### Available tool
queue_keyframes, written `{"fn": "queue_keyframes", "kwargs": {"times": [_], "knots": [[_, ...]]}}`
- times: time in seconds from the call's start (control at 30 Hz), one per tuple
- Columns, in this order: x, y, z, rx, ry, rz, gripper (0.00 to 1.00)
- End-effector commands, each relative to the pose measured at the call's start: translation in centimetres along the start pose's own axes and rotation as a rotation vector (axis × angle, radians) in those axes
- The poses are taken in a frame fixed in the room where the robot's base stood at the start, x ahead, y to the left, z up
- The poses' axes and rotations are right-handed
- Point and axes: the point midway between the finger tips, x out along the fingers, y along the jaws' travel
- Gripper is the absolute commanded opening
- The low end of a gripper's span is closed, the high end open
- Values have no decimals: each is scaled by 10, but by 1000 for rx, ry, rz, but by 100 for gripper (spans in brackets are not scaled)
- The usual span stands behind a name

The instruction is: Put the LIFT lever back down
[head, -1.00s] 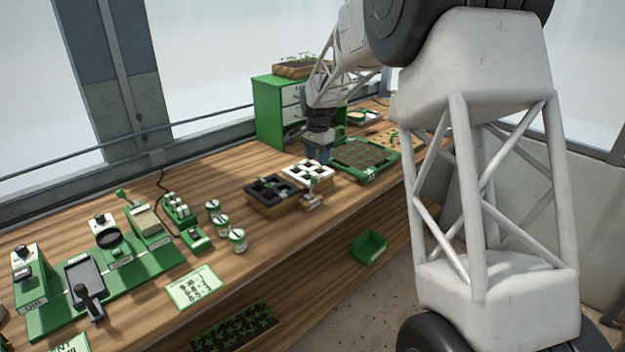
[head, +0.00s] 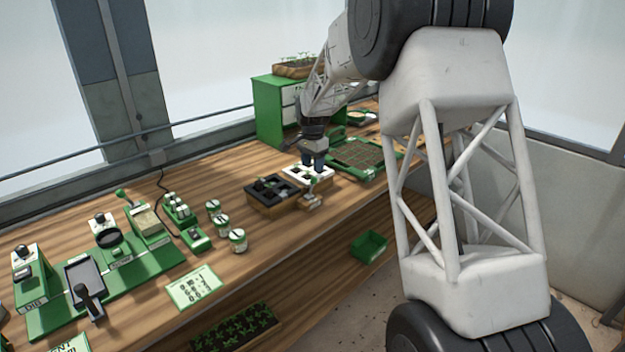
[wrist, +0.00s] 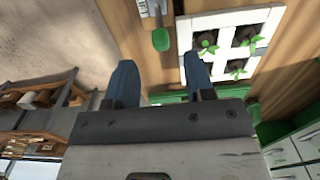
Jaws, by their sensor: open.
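A lever with a green knob (wrist: 160,40) shows in the wrist view, just beyond and between my fingertips, beside a white-framed tray (wrist: 272,20) with seedlings. In the head view a small metal fixture (head: 311,202) with a green-tipped lever (head: 313,182) stands at the front edge of that white tray (head: 329,176). I cannot read its label or tell its exact angle. My gripper (wrist: 160,70) is open, its two blue fingers apart with nothing between them. In the head view my gripper (head: 313,166) is above the white tray, behind the lever.
A black tray (head: 262,204) adjoins the white one on the left, and a green tray (head: 358,143) lies to the right. Three small tins (head: 222,225) and a green station (head: 150,222) stand further left. A green drawer cabinet (head: 267,110) is behind. The front bench (head: 290,240) is mostly clear.

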Motion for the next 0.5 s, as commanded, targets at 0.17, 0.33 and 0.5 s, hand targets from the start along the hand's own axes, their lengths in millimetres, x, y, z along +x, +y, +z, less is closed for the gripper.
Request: {"fn": "queue_keyframes", "kwargs": {"times": [0.17,0.33,0.5], "knots": [[22,1,0,0,-2,3,49],[42,0,0,0,-1,2,49],[57,0,0,0,-1,2,49]]}}
